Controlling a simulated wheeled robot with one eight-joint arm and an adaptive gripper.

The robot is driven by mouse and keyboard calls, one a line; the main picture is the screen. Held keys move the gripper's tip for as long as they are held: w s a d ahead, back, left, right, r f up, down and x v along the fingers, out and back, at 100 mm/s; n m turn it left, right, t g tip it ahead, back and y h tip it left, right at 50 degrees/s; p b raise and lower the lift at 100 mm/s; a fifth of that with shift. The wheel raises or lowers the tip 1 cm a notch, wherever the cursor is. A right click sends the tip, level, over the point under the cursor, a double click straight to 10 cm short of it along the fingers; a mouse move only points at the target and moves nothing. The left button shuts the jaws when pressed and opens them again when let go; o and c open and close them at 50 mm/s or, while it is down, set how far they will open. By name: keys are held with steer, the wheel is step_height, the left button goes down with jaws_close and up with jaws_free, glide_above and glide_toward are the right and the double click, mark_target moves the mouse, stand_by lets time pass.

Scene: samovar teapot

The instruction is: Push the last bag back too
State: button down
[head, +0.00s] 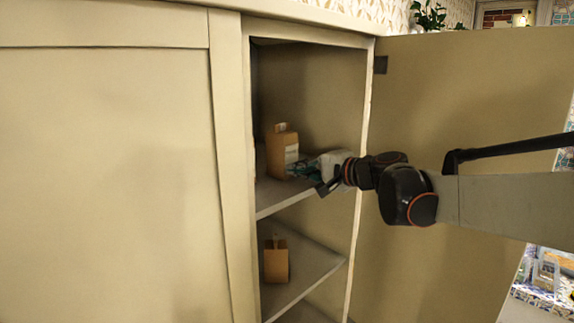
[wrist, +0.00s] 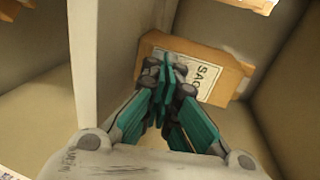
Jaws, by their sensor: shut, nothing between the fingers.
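A tan paper bag (head: 283,150) with a pale label stands upright on the upper shelf (head: 276,196) of the open cabinet. A second tan bag (head: 276,262) stands on the shelf below (head: 312,265). My gripper (head: 296,171) is shut and empty, reaching in from the right over the upper shelf at the upper bag's label side. In the wrist view its teal fingers (wrist: 163,68) are closed together and overlap a tan bag (wrist: 230,68) with a partly hidden white label. I cannot tell whether they touch it.
The cabinet door (head: 480,95) stands open on the right, behind my arm. A closed cabinet panel (head: 105,160) fills the left. The cabinet post (head: 234,160) borders the opening. The upper shelf's front edge lies below my gripper. Another labelled tan item (wrist: 262,5) is cut off at the wrist view's top.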

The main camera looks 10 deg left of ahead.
mark_target(290, 177)
steer(key=shift+r+x, duration=0.2)
steer(key=shift+x, duration=0.8)
steer(key=shift+r+x, duration=0.15)
steer(key=shift+x, duration=0.8)
steer(key=f+v, duration=0.1)
steer(key=v, duration=1.5)
steer(key=shift+p, duration=0.3)
steer(key=shift+d+f, duration=0.1)
steer(key=shift+d, duration=0.05)
steer(key=s+d+f+n+g+h+b, duration=0.1)
steer(key=s+d+f+h+b, duration=0.3)
steer(key=s+f+b, duration=0.5)
steer(key=s+d+f+n+h+b, duration=0.4)
steer(key=f+b, duration=1.1)
steer(key=f, duration=1.4)
steer(key=s+d+f+n+g+h+b, duration=0.1)
steer(key=s+d+f+h+b, duration=0.3)
steer(key=f, duration=1.5)
steer(key=s+d+n+b, duration=0.1)
steer(key=s+d+b, duration=0.3)
steer(key=s+b, duration=0.4)
steer(key=shift+s+f+n+g+b, duration=0.3)
steer(key=shift+s+b, duration=0.05)
steer(key=shift+s, duration=1.45)
